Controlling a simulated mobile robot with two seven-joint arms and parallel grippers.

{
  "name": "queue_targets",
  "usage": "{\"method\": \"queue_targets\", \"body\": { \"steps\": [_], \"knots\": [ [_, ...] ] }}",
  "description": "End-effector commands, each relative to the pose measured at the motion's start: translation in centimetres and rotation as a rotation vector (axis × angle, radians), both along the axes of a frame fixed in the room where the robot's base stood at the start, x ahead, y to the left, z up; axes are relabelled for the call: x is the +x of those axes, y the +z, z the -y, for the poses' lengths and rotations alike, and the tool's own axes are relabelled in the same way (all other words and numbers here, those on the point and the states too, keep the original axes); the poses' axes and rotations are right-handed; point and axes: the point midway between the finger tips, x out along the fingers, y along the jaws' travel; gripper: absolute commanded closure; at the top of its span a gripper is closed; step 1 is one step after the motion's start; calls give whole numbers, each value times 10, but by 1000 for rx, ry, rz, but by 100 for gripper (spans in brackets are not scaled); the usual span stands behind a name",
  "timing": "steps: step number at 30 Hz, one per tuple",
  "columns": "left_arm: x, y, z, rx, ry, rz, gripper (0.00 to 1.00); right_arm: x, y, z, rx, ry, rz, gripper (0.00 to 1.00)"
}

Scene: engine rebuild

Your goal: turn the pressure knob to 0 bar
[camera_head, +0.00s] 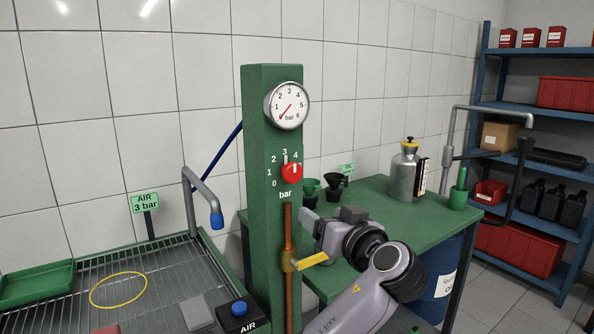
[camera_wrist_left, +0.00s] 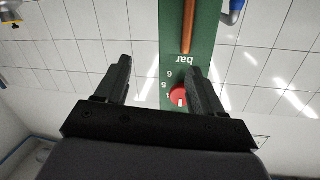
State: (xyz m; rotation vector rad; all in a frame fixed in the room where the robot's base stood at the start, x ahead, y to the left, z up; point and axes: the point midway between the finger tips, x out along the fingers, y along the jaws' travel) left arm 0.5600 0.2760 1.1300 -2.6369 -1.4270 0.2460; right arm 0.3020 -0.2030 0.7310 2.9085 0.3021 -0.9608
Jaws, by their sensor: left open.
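The red pressure knob (camera_head: 292,174) sits on the front of the green post, with scale numbers around it and "bar" below. Its white mark points up, around 3 to 4. The round gauge (camera_head: 287,106) above has its red needle pointing lower left, below 1. My left gripper (camera_head: 322,234) is below and right of the knob, apart from it. In the left wrist view its two fingers are spread and empty (camera_wrist_left: 160,65). The knob (camera_wrist_left: 181,97) shows there partly behind the right-hand finger, upside down. My right gripper is not seen.
A copper pipe (camera_head: 289,225) with a yellow valve lever (camera_head: 312,260) runs down the post near my gripper. A green bench (camera_head: 375,205) with a metal canister (camera_head: 405,174) stands to the right. A grated tray table (camera_head: 165,270) lies left.

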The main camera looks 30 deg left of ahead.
Motion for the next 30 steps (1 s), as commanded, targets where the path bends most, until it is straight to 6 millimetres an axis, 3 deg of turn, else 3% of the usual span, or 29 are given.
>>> {"method": "queue_targets", "body": {
  "steps": [1, 3, 8, 21, 30],
  "knots": [
    [-4, 24, 0, -3, 47, 59, 32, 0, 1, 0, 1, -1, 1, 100],
    [-12, 47, -1, -8, 106, 124, 32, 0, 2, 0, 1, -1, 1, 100],
    [-23, 72, -2, -18, 179, 204, 32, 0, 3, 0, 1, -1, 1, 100],
    [-3, 76, -55, -18, 190, 210, 32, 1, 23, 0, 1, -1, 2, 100],
    [3, 74, -68, -21, 186, 210, 32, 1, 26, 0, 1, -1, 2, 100]
  ]
}}
